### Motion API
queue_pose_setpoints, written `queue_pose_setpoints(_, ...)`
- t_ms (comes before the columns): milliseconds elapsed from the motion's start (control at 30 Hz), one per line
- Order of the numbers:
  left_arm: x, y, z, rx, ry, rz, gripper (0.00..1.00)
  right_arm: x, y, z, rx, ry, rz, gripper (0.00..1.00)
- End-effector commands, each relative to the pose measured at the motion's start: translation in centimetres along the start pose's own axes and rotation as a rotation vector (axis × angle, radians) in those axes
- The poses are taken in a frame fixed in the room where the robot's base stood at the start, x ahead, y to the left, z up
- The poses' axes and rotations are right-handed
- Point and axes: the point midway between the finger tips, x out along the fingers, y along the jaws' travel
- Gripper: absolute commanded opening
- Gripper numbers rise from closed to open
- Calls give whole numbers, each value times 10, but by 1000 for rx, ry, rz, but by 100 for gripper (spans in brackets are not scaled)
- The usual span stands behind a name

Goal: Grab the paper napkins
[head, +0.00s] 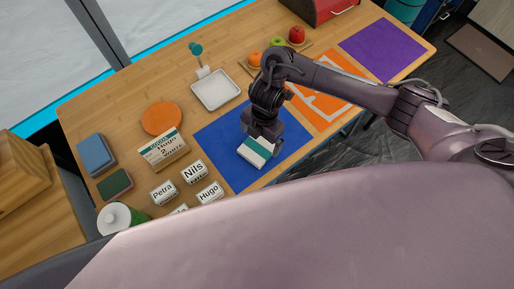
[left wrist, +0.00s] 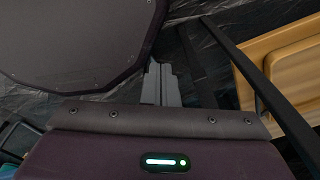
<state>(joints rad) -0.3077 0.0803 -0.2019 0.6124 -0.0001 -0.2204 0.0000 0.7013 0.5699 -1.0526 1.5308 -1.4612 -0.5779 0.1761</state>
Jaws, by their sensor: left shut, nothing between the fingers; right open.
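A white pack with a teal band (head: 257,151), which looks like the paper napkins, lies on the blue mat (head: 220,146) near the table's front edge. My right gripper (head: 264,134) points down at the far edge of the pack and covers part of it. It is open; I cannot tell whether its fingers touch the pack. My left gripper shows only in the left wrist view (left wrist: 161,84), with its fingers together and empty, above dark floor sheeting and away from the table top.
Name blocks (head: 194,171), a lettered box (head: 164,149) and an orange disc (head: 161,118) stand left of the blue mat. A white tray (head: 216,89) is behind it. Fruit (head: 277,42) lies at the back. The purple mat (head: 382,48) is clear.

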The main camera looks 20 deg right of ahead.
Motion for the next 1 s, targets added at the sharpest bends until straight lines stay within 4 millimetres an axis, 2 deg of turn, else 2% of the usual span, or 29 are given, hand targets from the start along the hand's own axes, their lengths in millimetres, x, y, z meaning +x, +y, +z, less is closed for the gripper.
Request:
queue_pose_setpoints(33,6,0,0,0,0,0,0,13,-1,-4,2,6,-3,100)
queue_pose_setpoints(100,10,0,0,0,1,0,0,24,0,-6,2,6,-3,100)
queue_pose_setpoints(300,11,-1,-8,0,13,-1,0,40,1,-5,0,1,0,100)
queue_pose_setpoints(500,10,-2,-14,-1,22,-2,0,40,1,-5,0,0,1,100)
queue_pose_setpoints(1000,11,-2,-11,-3,18,-3,0,44,1,-4,1,0,1,100)
